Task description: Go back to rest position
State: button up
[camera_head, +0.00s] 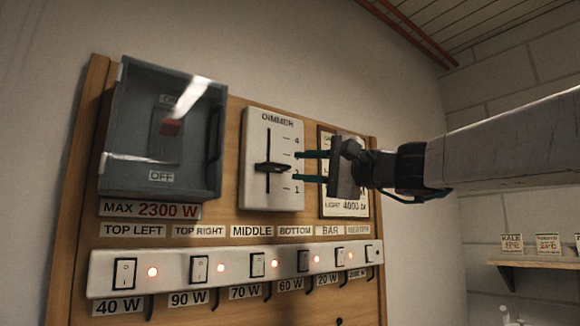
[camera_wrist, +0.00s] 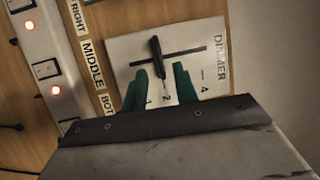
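My gripper (camera_head: 300,166) is in front of the dimmer, reaching in from the right. Its two green fingers are apart with nothing held between them; they also show in the wrist view (camera_wrist: 160,86). The white dimmer plate (camera_head: 257,192) is marked 1 to 4. Its dark slider knob (camera_head: 272,167) stands close to the 2 mark. In the wrist view the knob (camera_wrist: 156,56) lies just beyond the fingertips, in line with the gap between them. I cannot tell whether a finger touches it.
The wooden board (camera_head: 85,190) carries a grey switch box (camera_head: 120,177) with a clear cover, and a white switch strip (camera_head: 180,262) with several red lights lit. A label panel (camera_head: 329,138) is partly behind my gripper. A small shelf (camera_head: 535,263) is at the far right.

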jog(key=shift+s+d+f, duration=0.15)
jog(key=shift+s+d, duration=0.1)
jog(key=shift+d, duration=0.25)
jog(key=s+d+f+n+g+h, duration=0.2)
jog(key=s+f+g+h, duration=0.15)
jog(key=f, duration=0.85)
jog(key=s+d+f+n+g+h, duration=0.15)
jog(key=s+f+h, duration=0.3)
jog(key=f, duration=0.85)
jog(key=s+d+f+n+g+h, duration=0.1)
jog(key=s+d+f+g+h, duration=0.2)
jog(key=s+d+f+h, duration=0.6)
jog(key=s+d+f, duration=1.1)
jog(key=s+d, duration=0.1)
jog(key=shift+d+f, duration=0.25)
jog(key=shift+f, duration=0.15)
